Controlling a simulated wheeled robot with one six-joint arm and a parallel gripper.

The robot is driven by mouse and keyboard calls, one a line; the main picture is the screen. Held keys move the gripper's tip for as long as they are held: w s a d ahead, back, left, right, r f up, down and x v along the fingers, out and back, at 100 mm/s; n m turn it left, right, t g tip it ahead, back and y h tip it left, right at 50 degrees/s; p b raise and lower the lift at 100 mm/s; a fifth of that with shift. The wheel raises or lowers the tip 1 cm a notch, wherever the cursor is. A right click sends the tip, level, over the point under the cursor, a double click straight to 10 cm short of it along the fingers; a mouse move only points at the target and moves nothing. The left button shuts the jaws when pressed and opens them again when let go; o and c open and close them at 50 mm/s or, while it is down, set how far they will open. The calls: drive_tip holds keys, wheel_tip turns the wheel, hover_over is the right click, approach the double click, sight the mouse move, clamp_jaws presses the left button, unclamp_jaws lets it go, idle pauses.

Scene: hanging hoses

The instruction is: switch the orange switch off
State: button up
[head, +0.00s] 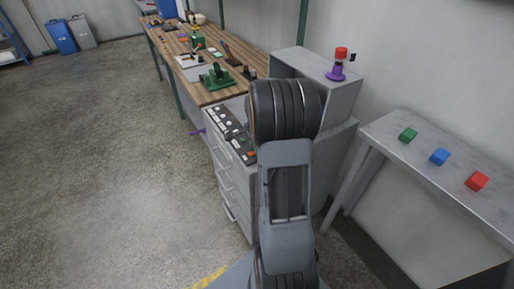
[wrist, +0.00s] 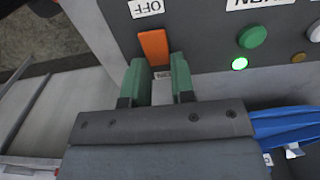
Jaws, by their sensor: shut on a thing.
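The orange switch (wrist: 154,46) is on a dark grey control panel (wrist: 205,48) in the wrist view, and it also shows small in the head view (head: 251,154). A white OFF label (wrist: 146,9) lies just beyond its far end. A second small label is partly visible between the fingers. My gripper (wrist: 157,78) has green fingertips, one on each side of the switch's near end, and is shut on it. Which way the switch is tipped is hard to tell. In the head view my arm hides the gripper.
A green button (wrist: 252,36) and a lit green lamp (wrist: 239,63) are right of the switch. The panel sits on a grey drawer cabinet (head: 231,187). A workbench (head: 235,91) with tools stands behind. A side table (head: 450,190) holds red, blue and green blocks. Floor at left is clear.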

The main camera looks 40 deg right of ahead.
clamp_jaws()
drive_tip(key=h+b, duration=0.2)
drive_tip(key=b, duration=0.1)
drive_tip(key=shift+w+a+f+h, duration=0.1)
drive_tip(key=shift+a+h, duration=0.25)
drive_tip(key=shift+h, duration=0.05)
drive_tip(key=shift+r+h+b, duration=0.3)
drive_tip(key=shift+r+b, duration=0.05)
drive_tip(key=shift+b, duration=0.05)
drive_tip(key=o, duration=0.8)
unclamp_jaws()
drive_tip(key=shift+c, duration=0.2)
drive_tip(key=p+v, duration=0.1)
drive_tip(key=v, duration=1.2)
drive_tip(key=shift+w+r, duration=0.25)
drive_tip(key=shift+r, duration=0.15)
